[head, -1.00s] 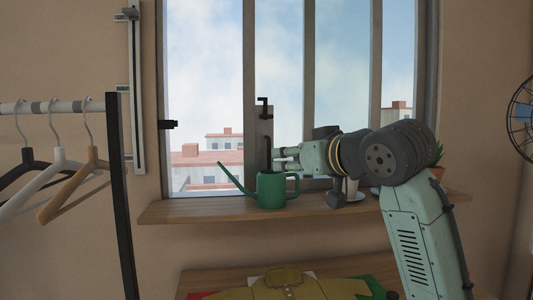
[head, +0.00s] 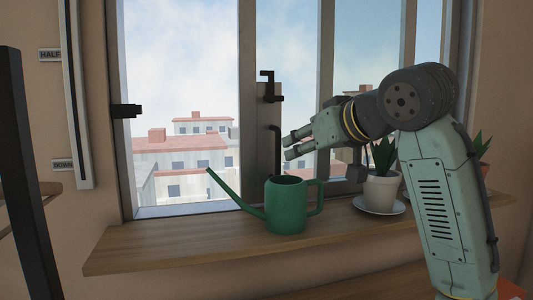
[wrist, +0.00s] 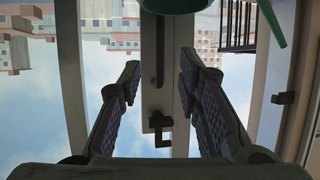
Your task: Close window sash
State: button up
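The window sash (head: 247,50) has a grey upright stile that stands well apart from the left side of the frame. A dark hooked latch (head: 268,87) and a black upright bar handle (head: 276,150) are on it. A black catch (head: 126,111) sits on the left jamb. My gripper (head: 289,146) is open, just right of the handle and pointing left. In the upside-down wrist view, the stile, handle (wrist: 160,65) and latch (wrist: 161,125) appear between the spread fingers (wrist: 160,78). I see no clear contact.
A green watering can (head: 286,205) stands on the wooden sill (head: 180,240), below and in front of the handle. A potted plant (head: 381,190) on a saucer is right of it, partly behind my arm. A dark upright post (head: 30,180) stands at left.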

aim_at(279, 156)
jog(key=shift+w+a+f, duration=0.1)
jog(key=shift+w+a, duration=0.15)
jog(key=shift+w, duration=0.25)
jog(key=p+x, duration=0.1)
jog(key=x, duration=0.8)
jog(key=shift+w+a+f+p, duration=0.15)
jog(key=shift+w+a+p, duration=0.05)
jog(key=shift+p, duration=0.15)
jog(key=shift+c, duration=0.3)
grip_shut()
